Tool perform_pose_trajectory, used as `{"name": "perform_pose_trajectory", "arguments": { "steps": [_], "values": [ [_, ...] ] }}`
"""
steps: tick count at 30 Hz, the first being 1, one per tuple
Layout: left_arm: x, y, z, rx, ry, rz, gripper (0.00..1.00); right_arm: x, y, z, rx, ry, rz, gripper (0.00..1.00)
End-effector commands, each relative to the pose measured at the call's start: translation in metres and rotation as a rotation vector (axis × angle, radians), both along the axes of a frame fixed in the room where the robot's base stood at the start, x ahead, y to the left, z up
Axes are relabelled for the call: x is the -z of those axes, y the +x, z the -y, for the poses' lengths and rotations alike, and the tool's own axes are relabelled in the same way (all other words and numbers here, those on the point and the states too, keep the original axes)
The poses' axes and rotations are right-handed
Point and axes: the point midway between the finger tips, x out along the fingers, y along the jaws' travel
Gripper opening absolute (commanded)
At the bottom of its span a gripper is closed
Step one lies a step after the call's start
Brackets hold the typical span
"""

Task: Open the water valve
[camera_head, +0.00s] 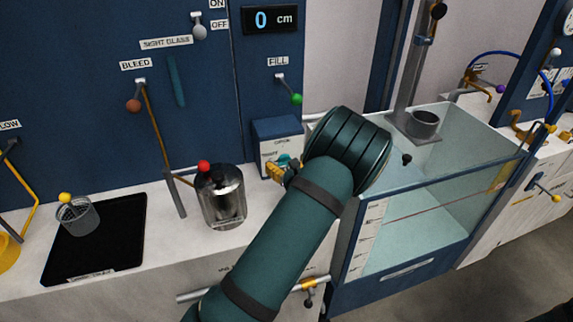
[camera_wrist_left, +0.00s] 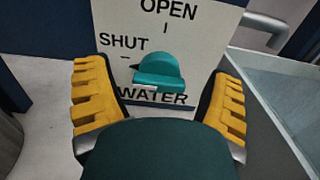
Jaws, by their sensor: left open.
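The water valve is a teal knob (camera_wrist_left: 158,72) on a white panel (camera_wrist_left: 200,28) marked OPEN at the top, SHUT at the left and WATER below. Its dark pointer is turned left, beside the SHUT mark. In the head view the knob (camera_head: 284,160) shows small on the front of a blue-topped box (camera_head: 277,129). My left gripper (camera_wrist_left: 160,80) is open, with one yellow finger on each side of the knob, apart from it. In the head view the left gripper (camera_head: 279,172) is partly hidden by my arm. My right gripper is out of view.
A metal canister (camera_head: 221,200) with a red knob stands left of the box. A glass-sided tank (camera_head: 430,215) stands to the right. A black tray (camera_head: 98,245) with a wire basket (camera_head: 78,217) lies at the left. A display (camera_head: 270,19) reads 0 cm.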

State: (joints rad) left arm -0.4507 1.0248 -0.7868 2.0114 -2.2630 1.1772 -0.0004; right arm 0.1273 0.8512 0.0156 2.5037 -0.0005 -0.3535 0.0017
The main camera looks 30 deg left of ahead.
Motion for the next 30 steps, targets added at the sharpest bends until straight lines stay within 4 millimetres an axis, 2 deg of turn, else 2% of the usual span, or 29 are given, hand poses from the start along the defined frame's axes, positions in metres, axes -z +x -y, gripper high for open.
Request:
{"name": "perform_pose_trajectory", "arguments": {
  "steps": [8,12,14,23,30],
  "values": [
    [0.0,0.0,-0.001,0.0,0.0,0.0,0.82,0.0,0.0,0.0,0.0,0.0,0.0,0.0],
    [0.0,0.0,-0.001,-0.001,0.0,0.0,0.33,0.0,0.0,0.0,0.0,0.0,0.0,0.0],
    [0.0,0.0,-0.001,-0.001,0.0,0.0,0.14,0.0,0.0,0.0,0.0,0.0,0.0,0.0],
    [-0.001,0.0,-0.001,0.0,0.014,-0.018,0.14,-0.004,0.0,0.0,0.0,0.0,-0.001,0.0],
    [-0.002,0.001,0.0,0.0,0.086,-0.104,0.14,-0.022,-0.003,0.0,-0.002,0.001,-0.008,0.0]
  ]
}}
